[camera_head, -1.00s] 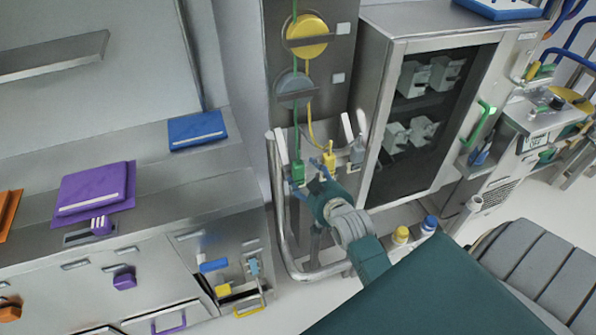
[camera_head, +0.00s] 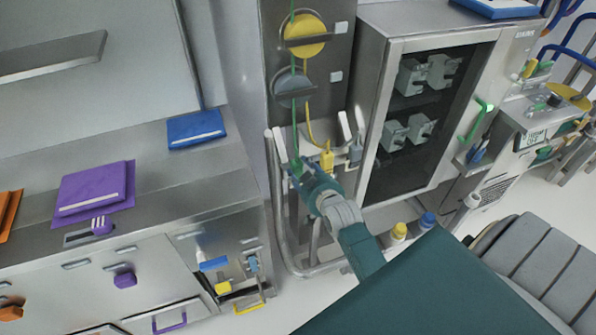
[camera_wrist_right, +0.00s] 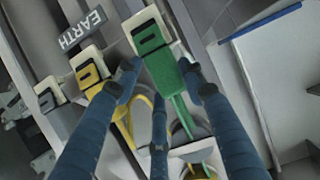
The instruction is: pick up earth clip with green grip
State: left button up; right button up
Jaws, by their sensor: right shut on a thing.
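The earth clip with the green grip (camera_wrist_right: 160,65) hangs at the wall station in the right wrist view, its cream-coloured head at the top of the picture and a green cable running from it. My right gripper (camera_wrist_right: 159,76) has its blue fingers around the green grip and is shut on it. In the head view the clip (camera_head: 295,163) is partly hidden by my right gripper (camera_head: 300,172). My left gripper is not in view.
A yellow-gripped clip (camera_head: 327,160) and a grey one (camera_head: 355,153) hang close beside it on the right in the head view. A metal rail (camera_head: 277,215) curves around below. A glass-fronted cabinet (camera_head: 420,120) stands right, and a drawer counter (camera_head: 160,215) left.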

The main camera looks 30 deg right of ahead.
jog(key=shift+r, duration=0.15)
jog(key=shift+w+r, duration=0.15)
jog(key=shift+r, duration=0.15)
notch_tip(320, 180, up, 19)
jog(key=b, duration=0.1)
dwell(0.5)
